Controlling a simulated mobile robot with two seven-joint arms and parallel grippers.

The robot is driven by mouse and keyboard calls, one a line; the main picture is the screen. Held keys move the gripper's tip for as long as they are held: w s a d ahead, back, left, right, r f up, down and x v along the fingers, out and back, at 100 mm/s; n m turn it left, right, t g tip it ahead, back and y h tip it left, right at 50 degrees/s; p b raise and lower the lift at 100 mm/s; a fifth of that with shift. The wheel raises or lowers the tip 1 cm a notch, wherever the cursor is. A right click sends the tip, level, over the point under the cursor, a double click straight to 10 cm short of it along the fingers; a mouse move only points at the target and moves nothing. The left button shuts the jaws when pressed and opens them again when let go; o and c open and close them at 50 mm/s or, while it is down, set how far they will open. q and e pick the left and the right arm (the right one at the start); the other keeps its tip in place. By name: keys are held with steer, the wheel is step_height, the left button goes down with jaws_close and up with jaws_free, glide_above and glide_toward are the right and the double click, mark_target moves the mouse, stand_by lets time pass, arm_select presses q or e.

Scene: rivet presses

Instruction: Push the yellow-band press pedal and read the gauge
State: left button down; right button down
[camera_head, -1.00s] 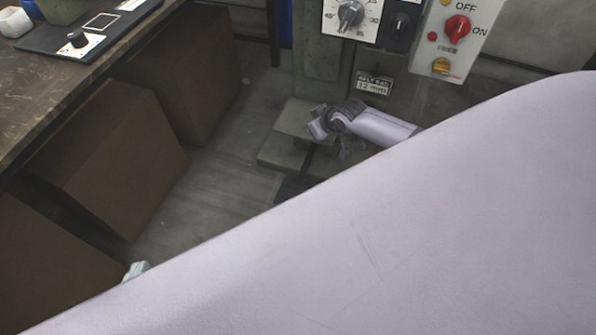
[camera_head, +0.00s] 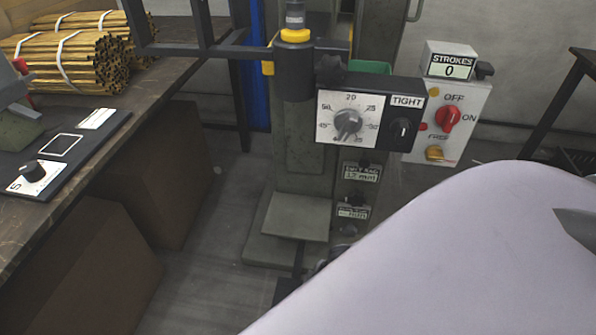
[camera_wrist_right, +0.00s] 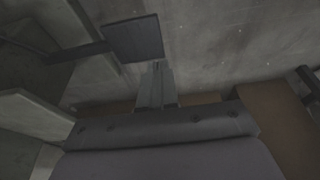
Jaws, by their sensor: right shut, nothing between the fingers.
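The press with a yellow band (camera_head: 296,35) around its dark head stands at the centre of the head view. Its front box carries a white numbered dial (camera_head: 348,120) and a TIGHT knob (camera_head: 402,130). A dark flat plate on a bar, apparently the pedal (camera_wrist_right: 133,38), shows in the right wrist view; a dark piece low by the press base in the head view may be the same pedal (camera_head: 287,291). My right gripper (camera_wrist_right: 157,68) is shut and empty, its tips close below the plate in the picture; contact cannot be told. My left gripper is out of view.
A STROKES counter (camera_head: 449,68) reads 0, above a panel with a red OFF/ON switch (camera_head: 447,118). A workbench (camera_head: 75,190) with bundled rods stands at left, brown boxes (camera_head: 95,265) beneath. My pale arm covers the lower right. Floor between boxes and press is clear.

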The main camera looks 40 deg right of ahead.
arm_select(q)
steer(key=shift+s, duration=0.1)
